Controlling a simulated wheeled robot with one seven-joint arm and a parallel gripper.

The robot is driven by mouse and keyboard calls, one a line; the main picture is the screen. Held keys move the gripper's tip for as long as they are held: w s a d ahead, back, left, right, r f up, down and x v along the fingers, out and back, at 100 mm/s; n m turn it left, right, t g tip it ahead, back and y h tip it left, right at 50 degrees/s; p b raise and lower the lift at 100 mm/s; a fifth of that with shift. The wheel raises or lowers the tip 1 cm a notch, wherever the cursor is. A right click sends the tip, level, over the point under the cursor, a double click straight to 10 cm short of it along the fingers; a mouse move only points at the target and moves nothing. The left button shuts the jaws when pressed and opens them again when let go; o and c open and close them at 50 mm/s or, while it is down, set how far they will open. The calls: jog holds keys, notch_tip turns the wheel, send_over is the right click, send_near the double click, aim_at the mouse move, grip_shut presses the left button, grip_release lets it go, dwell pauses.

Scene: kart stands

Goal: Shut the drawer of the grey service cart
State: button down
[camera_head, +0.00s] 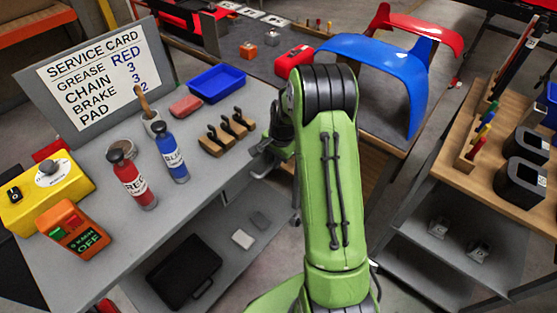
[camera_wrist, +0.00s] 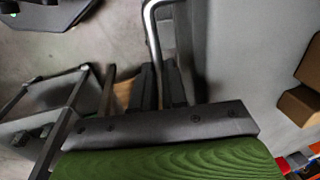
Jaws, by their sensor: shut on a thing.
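The grey service cart (camera_head: 228,152) stands at the left in the head view, with a sign board on its top. Its drawer front is mostly hidden, and I cannot tell how far open the drawer is. My gripper (camera_head: 268,152) is at the cart's right edge, partly behind my green arm. In the wrist view my gripper (camera_wrist: 163,75) is shut on a bent silver handle (camera_wrist: 152,32), beside a grey cart surface (camera_wrist: 250,55).
The cart top carries a red bottle (camera_head: 132,178), a blue bottle (camera_head: 170,152), a yellow box (camera_head: 48,190) and a blue tray (camera_head: 217,84). A wooden-topped stand (camera_head: 470,185) is at the right. A bench with a blue fairing (camera_head: 385,58) is behind.

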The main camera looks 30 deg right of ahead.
jog(key=shift+w+r, duration=0.1)
jog(key=shift+w, duration=0.15)
jog(key=c, duration=1.2)
grip_release()
jog(key=shift+a, duration=0.1)
jog(key=shift+o, duration=0.2)
